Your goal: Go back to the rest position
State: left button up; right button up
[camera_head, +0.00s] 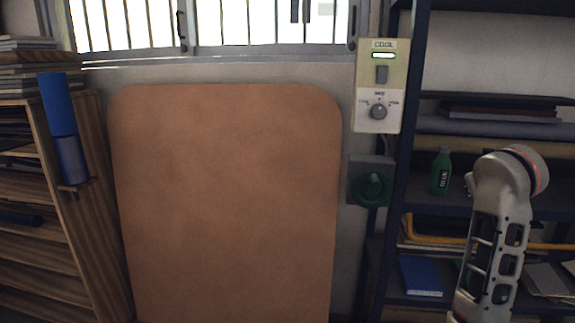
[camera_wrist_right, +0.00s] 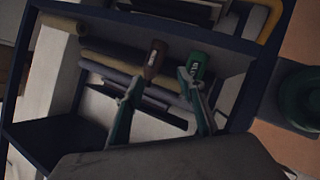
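My right arm (camera_head: 497,225) shows at the right of the head view, in front of the shelf; its gripper is not visible there. In the right wrist view my right gripper (camera_wrist_right: 159,78) is open, its two fingers spread apart with nothing held between them. My left arm and gripper are in neither view.
A dark blue shelf rack (camera_head: 407,110) stands at right, with a green glue bottle (camera_head: 440,171) and a blue book (camera_head: 420,274). The wrist view also shows a brown bottle (camera_wrist_right: 154,60). A wall panel (camera_head: 381,85) and brown board (camera_head: 225,200) are ahead; wooden shelving (camera_head: 85,240) is left.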

jog(key=s+a+f+n, duration=0.15)
jog(key=s+f, duration=0.25)
jog(key=f, duration=0.4)
jog(key=s+a+f+n+g, duration=0.1)
jog(key=s+a+f, duration=0.15)
jog(key=f, duration=0.55)
jog(key=s+a+f+n, duration=0.2)
jog(key=s+f, duration=0.2)
jog(key=f, duration=0.4)
jog(key=s+a+f+n+g+y, duration=0.15)
jog(key=s+a+f, duration=0.25)
jog(key=s+f, duration=0.4)
jog(key=s+a+f+n+g+y, duration=0.15)
jog(key=s+a+f, duration=0.25)
jog(key=s+f, duration=0.5)
jog(key=a+f+m+t+y, duration=0.2)
jog(key=a+f+y, duration=0.6)
jog(key=a, duration=0.8)
jog(key=shift+s+f+t, duration=0.15)
jog(key=shift+f+t, duration=1.05)
jog(key=shift+f, duration=0.7)
jog(key=shift+a, duration=0.1)
